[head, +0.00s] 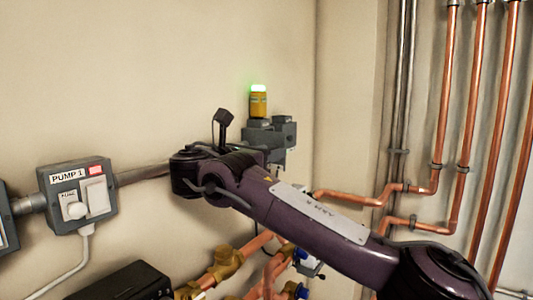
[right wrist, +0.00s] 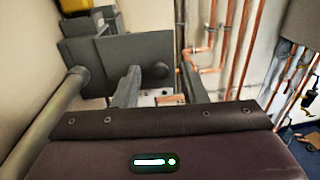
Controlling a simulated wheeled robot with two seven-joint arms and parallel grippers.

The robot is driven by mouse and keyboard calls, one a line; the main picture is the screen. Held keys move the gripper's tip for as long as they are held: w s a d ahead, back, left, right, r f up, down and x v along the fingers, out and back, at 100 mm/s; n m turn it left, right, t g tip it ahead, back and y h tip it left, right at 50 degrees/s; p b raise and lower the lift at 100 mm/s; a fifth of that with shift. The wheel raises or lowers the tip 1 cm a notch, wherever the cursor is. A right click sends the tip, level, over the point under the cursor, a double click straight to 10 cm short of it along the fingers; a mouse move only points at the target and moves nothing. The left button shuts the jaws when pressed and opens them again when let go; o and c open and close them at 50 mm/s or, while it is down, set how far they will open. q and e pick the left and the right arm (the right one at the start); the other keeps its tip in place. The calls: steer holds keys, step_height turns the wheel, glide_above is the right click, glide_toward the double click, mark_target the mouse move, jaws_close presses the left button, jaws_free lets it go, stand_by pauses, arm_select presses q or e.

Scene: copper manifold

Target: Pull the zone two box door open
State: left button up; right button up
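A grey box (head: 270,135) with an amber beacon (head: 258,102), lit green on top, is on the wall in the head view. No zone label is readable on it. Contact is not visible. In the head view my right arm hides its fingers. My left gripper is out of view.
A grey PUMP 1 switch box (head: 77,197) sits on the wall at left, joined to a conduit (head: 143,173). Copper pipes (head: 445,100) run up the right wall. Brass valves (head: 225,262) and more pipes lie below my arm. A black box (head: 122,282) is at bottom left.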

steer(key=b+v, duration=0.2)
steer(key=v, duration=0.5)
steer(key=shift+s+a+b, duration=0.25)
steer(key=shift+s+b, duration=0.05)
steer(key=shift+b, duration=0.1)
steer(key=shift+c, duration=0.2)
